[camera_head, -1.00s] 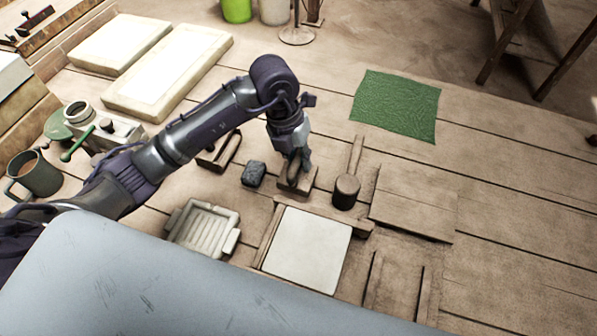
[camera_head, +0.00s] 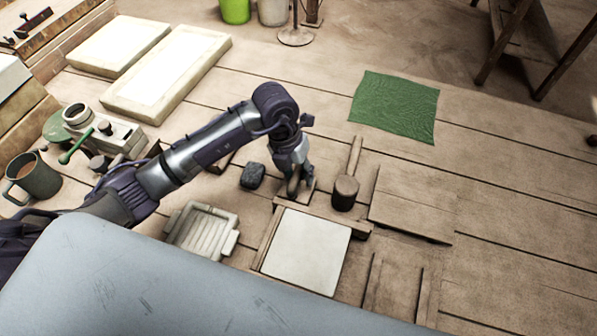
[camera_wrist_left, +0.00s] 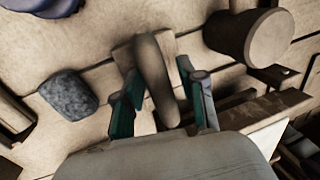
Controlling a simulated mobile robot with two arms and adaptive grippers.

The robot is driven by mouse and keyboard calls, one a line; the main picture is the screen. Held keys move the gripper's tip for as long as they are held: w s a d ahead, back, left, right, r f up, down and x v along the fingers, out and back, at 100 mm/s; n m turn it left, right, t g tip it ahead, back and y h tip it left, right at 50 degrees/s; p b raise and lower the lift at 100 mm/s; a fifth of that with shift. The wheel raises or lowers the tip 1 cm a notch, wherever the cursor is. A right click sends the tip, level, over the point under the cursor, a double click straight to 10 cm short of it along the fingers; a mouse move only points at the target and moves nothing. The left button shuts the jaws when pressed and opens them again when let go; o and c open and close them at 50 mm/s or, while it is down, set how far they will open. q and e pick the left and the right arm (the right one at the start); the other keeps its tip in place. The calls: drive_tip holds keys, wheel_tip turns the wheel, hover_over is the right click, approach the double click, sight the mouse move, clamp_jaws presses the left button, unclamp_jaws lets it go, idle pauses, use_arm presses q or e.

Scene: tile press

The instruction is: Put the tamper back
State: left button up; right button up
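The tamper, a small wooden block with a rounded handle, is under my left gripper in the head view (camera_head: 309,190). It sits just behind the wooden frame around a pale square tile (camera_head: 305,249). In the left wrist view, the tamper's handle (camera_wrist_left: 154,75) stands between the fingers of my left gripper (camera_wrist_left: 160,92). The fingers look parted, with narrow gaps beside the handle. In the head view, my left gripper (camera_head: 294,186) hides much of the block. My right gripper is not in view.
A wooden mallet (camera_head: 345,192) lies close to the right of the tamper, and a dark stone-like block (camera_head: 253,175) to the left. A pale ridged tray (camera_head: 204,232) is at front left. A green cloth (camera_head: 396,106) lies behind.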

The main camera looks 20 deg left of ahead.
use_arm(q)
drive_tip(key=v, duration=1.2)
drive_tip(key=shift+r+b, duration=0.2)
drive_tip(key=shift+b, duration=0.15)
drive_tip(key=shift+s+f, duration=0.1)
